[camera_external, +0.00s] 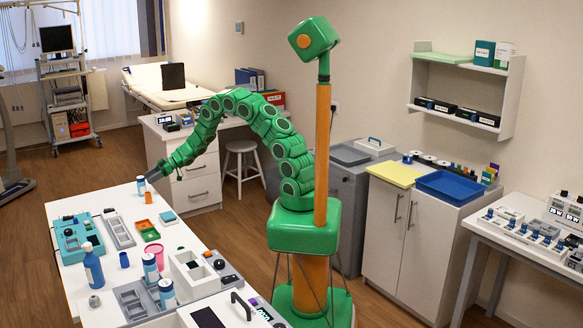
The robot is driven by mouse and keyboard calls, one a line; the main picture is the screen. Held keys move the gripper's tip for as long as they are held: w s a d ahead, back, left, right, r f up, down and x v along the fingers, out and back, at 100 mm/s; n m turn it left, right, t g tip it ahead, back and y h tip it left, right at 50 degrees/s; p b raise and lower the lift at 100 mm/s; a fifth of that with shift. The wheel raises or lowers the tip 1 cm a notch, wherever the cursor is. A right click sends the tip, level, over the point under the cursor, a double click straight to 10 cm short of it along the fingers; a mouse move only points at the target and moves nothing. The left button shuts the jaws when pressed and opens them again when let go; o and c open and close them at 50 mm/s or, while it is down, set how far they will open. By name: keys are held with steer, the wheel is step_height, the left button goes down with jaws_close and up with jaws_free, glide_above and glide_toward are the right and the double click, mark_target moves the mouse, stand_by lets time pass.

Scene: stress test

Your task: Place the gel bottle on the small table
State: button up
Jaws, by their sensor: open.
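My gripper (156,174) is open at the end of my green arm, above the far end of the long white table (70,216). A small bottle with a white and blue body (141,187) stands just left of and below the fingers; I cannot tell whether they touch it. A larger blue bottle (93,268) stands upright near the table's left edge, well away from my gripper. Two light-blue bottles (150,267) (167,291) stand closer to the camera. Which bottle is the gel bottle cannot be told, nor which table is the small one.
Trays, a teal case (75,238), an orange dish (144,225) and a pink cup (155,252) crowd the long table. A white desk (185,150) and stool (242,155) stand behind. A cabinet with a blue tray (447,187) and an equipment table (488,236) stand right.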

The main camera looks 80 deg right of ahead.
mark_target(142, 183)
steer(key=shift+s+a+r+m+t, duration=0.7)
steer(key=shift+a+r+t, duration=0.8)
steer(key=shift+r, duration=3)
steer(key=d+f+t, duration=0.1)
steer(key=f, duration=0.3)
steer(key=s+d+f+m+t+h, duration=0.1)
steer(key=f, duration=0.3)
steer(key=d+f+m+t+h, duration=0.1)
steer(key=f, duration=0.2)
steer(key=shift+s+f, duration=0.2)
steer(key=shift+f, duration=0.2)
steer(key=shift+x, duration=3.85)
steer(key=shift+s+a+r, duration=0.1)
steer(key=shift+a, duration=0.1)
steer(key=c, duration=1.2)
steer(key=shift+r, duration=0.1)
